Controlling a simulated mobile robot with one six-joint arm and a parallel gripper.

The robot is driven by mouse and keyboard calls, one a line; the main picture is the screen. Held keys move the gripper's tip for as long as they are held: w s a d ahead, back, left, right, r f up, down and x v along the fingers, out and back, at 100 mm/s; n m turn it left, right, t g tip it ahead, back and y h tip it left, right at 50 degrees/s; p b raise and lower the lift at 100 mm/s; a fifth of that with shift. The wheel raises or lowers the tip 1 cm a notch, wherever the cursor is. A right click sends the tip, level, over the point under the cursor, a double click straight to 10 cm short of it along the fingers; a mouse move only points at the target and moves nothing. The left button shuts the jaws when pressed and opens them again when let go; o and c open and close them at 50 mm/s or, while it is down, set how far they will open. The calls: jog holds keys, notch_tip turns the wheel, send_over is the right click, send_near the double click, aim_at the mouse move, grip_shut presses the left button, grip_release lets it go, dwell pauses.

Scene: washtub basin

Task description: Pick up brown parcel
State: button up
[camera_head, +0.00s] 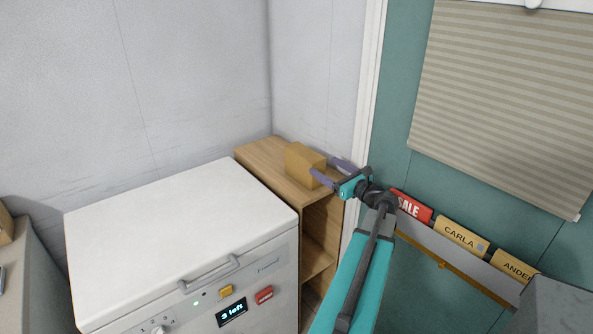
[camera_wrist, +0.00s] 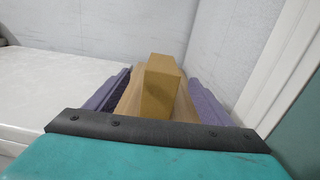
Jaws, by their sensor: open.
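The brown parcel (camera_head: 303,164) is a small box standing on top of a narrow wooden shelf unit (camera_head: 262,157) in the corner. In the wrist view the parcel (camera_wrist: 161,88) stands ahead, between my two purple fingers, with a gap on each side. My gripper (camera_head: 335,171) is open, with its fingers reaching toward the parcel from the right. In the head view one finger overlaps the parcel's lower right edge. I cannot tell whether a finger touches it.
A white appliance (camera_head: 180,235) with a handle and control panel stands left of the shelf unit. The grey wall is close behind, and a white door frame (camera_head: 367,90) is on the right. Name signs (camera_head: 461,235) sit in a rack on the green door.

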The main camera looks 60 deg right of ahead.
jog(key=shift+d+f, duration=0.15)
jog(key=shift+f, duration=0.15)
jog(key=p, duration=0.2)
send_near(304, 151)
jog(key=w, duration=0.3)
jog(key=shift+w+d+f, duration=0.2)
jog(key=shift+d+f, duration=0.2)
jog(key=shift+w+d+f, duration=0.1)
jog(key=shift+w+d, duration=0.1)
jog(key=shift+w, duration=0.5)
jog(key=shift+r+p+x, duration=0.1)
jog(key=shift+p+x, duration=0.45)
jog(key=shift+x, duration=0.35)
jog(key=shift+r+p+x, duration=0.15)
jog(key=shift+p+x, duration=0.4)
jog(key=shift+x, duration=1.2)
